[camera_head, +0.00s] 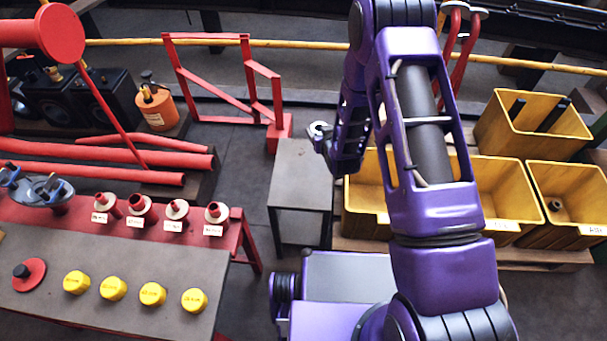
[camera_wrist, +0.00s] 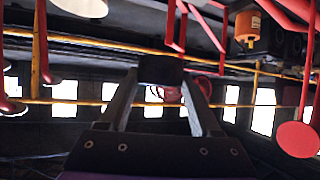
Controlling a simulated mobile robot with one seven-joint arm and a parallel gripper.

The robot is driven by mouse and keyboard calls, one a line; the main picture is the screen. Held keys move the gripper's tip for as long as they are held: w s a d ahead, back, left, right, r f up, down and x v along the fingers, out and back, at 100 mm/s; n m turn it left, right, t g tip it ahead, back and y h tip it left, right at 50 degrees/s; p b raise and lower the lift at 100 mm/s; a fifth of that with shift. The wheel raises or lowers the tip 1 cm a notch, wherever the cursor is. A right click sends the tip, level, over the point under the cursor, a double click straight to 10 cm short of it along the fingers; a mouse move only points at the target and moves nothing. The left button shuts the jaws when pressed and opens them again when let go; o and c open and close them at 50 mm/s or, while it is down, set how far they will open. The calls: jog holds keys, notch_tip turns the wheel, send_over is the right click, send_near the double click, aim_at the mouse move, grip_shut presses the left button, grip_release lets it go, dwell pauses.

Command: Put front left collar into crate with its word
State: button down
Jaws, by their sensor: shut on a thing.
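My gripper (camera_wrist: 161,80) is shut on a dark piece (camera_wrist: 160,68) between its fingertips in the wrist view. In the head view a small grey ring-like piece (camera_head: 318,129) shows at the end of my arm, above the grey stand; I take it as the held collar. No word is readable on it. Yellow crates (camera_head: 368,228) stand to the right, partly behind my arm. The far right crate (camera_head: 577,243) holds one round grey piece (camera_head: 555,205). The crates carry white labels, too small to read surely.
The left bench holds red pieces with white flanges (camera_head: 177,209), yellow knobs (camera_head: 152,293) and a red disc (camera_head: 28,273). A grey stand (camera_head: 301,190) is left of the crates. A red frame (camera_head: 215,85) stands behind, and a yellow rail (camera_head: 300,44) crosses the back.

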jog(key=a+f+y+b, duration=0.1)
jog(key=a+f, duration=0.4)
jog(key=f, duration=0.3)
jog(key=n+b, duration=0.1)
send_over(304, 174)
notch_tip(304, 174, down, 6)
jog(key=shift+r, duration=0.25)
jog(key=shift+f+b, duration=0.4)
jog(key=shift+f, duration=1.65)
jog(key=shift+f, duration=0.15)
jog(key=shift+c, duration=0.5)
grip_release()
jog(key=shift+f, duration=0.1)
